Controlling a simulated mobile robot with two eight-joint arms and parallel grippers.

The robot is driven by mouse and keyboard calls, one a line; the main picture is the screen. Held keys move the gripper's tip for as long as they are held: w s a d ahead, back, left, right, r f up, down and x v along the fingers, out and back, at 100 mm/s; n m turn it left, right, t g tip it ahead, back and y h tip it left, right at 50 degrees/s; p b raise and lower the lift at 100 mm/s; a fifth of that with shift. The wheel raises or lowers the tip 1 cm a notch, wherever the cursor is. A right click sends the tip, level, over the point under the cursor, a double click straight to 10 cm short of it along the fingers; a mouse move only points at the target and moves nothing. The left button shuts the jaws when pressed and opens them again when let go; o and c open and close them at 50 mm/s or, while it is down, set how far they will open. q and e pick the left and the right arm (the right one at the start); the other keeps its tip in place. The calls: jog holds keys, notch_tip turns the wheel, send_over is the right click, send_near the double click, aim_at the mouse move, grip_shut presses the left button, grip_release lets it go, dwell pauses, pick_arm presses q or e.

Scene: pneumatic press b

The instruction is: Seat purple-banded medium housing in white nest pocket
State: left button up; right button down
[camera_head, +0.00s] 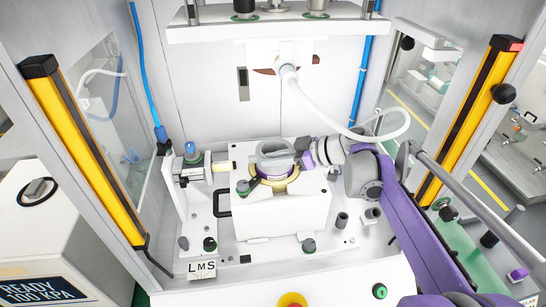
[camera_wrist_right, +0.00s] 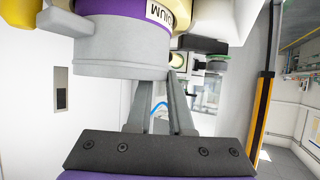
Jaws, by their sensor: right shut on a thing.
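The medium housing (camera_head: 274,148) is a grey round cup with a purple band. It stands roughly upright at the cream ring (camera_head: 287,186) on top of the white nest block (camera_head: 282,215). In the right wrist view the housing's purple band (camera_wrist_right: 115,38) and grey rim (camera_wrist_right: 112,70) appear upside down, with a MEDIUM label. My right gripper (camera_head: 298,153) reaches in from the right, its fingers shut on the housing's rim; the fingertips (camera_wrist_right: 176,78) show at the rim. The housing's underside is hidden, so I cannot tell how deep it sits. My left gripper is not in view.
A dark knobbed part (camera_head: 247,186) lies at the block's front left. A blue-topped fixture (camera_head: 191,155) stands left. A white hose (camera_head: 340,122) loops behind my right arm. Yellow-and-black posts (camera_head: 88,155) flank the station. The press plate (camera_head: 275,28) is overhead.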

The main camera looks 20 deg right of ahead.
jog(key=shift+f, duration=0.75)
jog(key=c, duration=0.7)
grip_release()
jog(key=shift+c, duration=0.2)
jog(key=v, duration=1.1)
jog(key=shift+b, duration=0.3)
jog(key=shift+a, duration=0.1)
